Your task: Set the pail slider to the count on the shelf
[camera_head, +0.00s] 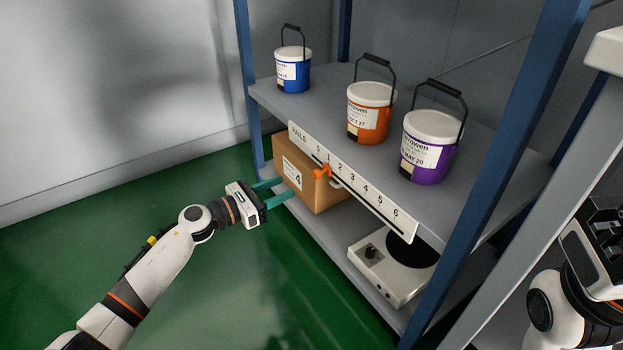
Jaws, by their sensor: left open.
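The pail slider is an orange knob (322,171) on a white scale strip (372,193) along the shelf's front edge. The strip reads PAILS, with numbers from 0 to 6. Three lidded pails stand upright on the upper shelf: blue (292,72), orange (369,115) and purple (430,150). My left gripper (288,188) is open and empty, its teal fingers pointing at the shelf, left of the knob and apart from it. My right gripper (598,245) shows partly at the right edge; its fingers cannot be made out.
A cardboard box (320,195) with a label reading 4 stands on the lower shelf, behind the strip. A white device with a dark round plate (375,272) stands right of it. Blue posts (495,170) frame the shelf (280,95). The green floor at left is clear.

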